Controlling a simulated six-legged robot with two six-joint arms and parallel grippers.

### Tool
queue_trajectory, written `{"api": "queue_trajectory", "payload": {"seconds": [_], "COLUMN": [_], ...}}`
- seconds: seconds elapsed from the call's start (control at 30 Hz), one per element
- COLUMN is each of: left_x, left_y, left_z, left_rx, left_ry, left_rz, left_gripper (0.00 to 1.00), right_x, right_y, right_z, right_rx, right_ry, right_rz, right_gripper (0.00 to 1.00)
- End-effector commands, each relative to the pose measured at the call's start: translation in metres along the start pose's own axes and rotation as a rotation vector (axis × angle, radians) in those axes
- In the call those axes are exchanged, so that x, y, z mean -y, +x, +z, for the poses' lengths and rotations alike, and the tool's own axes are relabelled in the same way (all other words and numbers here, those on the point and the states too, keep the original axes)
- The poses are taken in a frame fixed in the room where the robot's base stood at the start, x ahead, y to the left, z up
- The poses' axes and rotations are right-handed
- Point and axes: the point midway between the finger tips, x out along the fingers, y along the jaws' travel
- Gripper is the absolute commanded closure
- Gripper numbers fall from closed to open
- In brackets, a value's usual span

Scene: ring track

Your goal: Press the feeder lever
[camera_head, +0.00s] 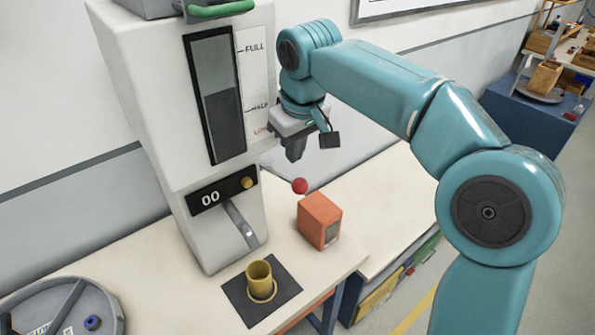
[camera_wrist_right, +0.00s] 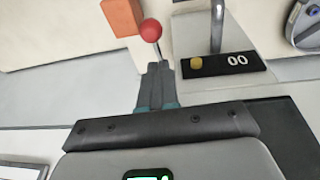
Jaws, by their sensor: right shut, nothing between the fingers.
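The feeder (camera_head: 212,235) is a tall white machine with a level window and a display reading 00. Its lever ends in a red ball knob (camera_head: 300,186) at the machine's right side. The knob (camera_wrist_right: 150,30) also shows in the wrist view, with a short stem running toward my fingertips. My right gripper (camera_head: 295,155) is shut and empty, pointing down just above the knob. In the wrist view my right gripper (camera_wrist_right: 158,68) has its tips close to the stem; I cannot tell whether they touch. My left gripper is not in view.
An orange box (camera_head: 319,220) stands on the table just below the knob. A yellow cup (camera_head: 260,277) stands on a dark mat (camera_head: 236,295) in front of the feeder's chute (camera_head: 241,224). A round grey tray (camera_head: 106,305) is at the lower left. The bench (camera_head: 385,200) behind is clear.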

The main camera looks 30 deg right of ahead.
Motion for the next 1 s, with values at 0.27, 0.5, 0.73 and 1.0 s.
{"api": "queue_trajectory", "payload": {"seconds": [0.27, 0.5, 0.73, 1.0], "left_x": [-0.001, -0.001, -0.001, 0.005], "left_y": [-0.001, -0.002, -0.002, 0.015], "left_z": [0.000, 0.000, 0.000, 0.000], "left_rx": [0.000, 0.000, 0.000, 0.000], "left_ry": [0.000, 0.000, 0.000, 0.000], "left_rz": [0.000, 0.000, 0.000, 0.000], "left_gripper": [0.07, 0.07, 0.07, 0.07], "right_x": [-0.004, -0.005, -0.005, -0.005], "right_y": [0.045, 0.058, 0.058, 0.067], "right_z": [0.008, 0.013, 0.013, 0.018], "right_rx": [0.002, 0.000, -0.001, -0.027], "right_ry": [0.000, 0.000, 0.000, 0.002], "right_rz": [0.000, 0.000, 0.000, 0.000], "right_gripper": [1.00, 1.00, 1.00, 1.00]}}
